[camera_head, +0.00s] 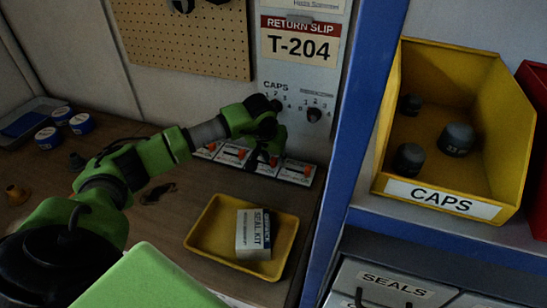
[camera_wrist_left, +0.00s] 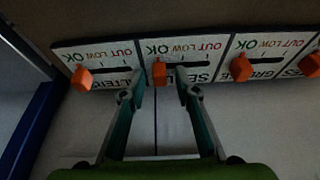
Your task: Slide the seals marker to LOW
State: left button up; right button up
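The seals card (camera_wrist_left: 205,62) is the second from the left in the left wrist view, with its lettering upside down and partly covered by my fingers. Its orange marker (camera_wrist_left: 159,72) is at the OK end of the slot, beside the OK word. LOW is in the middle and OUT is at the far end. My left gripper (camera_wrist_left: 160,78) is open, with one fingertip on each side of the marker. I cannot tell whether either touches it. In the head view my left gripper (camera_head: 264,160) reaches down at the row of cards. My right gripper is not in view.
Neighbouring cards have their own orange markers, one to the left (camera_wrist_left: 83,79) and one to the right (camera_wrist_left: 241,68). A yellow tray (camera_head: 213,240) with a seal kit box (camera_head: 254,234) sits in front. A blue post (camera_head: 352,130) stands to the right.

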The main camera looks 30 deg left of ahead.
aim_at(263, 163)
pick_arm(q)
grip_shut()
jog(key=shift+s+a+b, duration=0.2)
jog(key=shift+a+b, duration=0.25)
jog(key=shift+a, duration=0.3)
jog(key=shift+s+a+b, duration=0.15)
jog(key=shift+a+b, duration=0.3)
jog(key=shift+a, duration=0.45)
grip_release()
jog(key=v, duration=1.2)
jog(key=shift+s, duration=0.15)
jog(key=shift+f, duration=0.1)
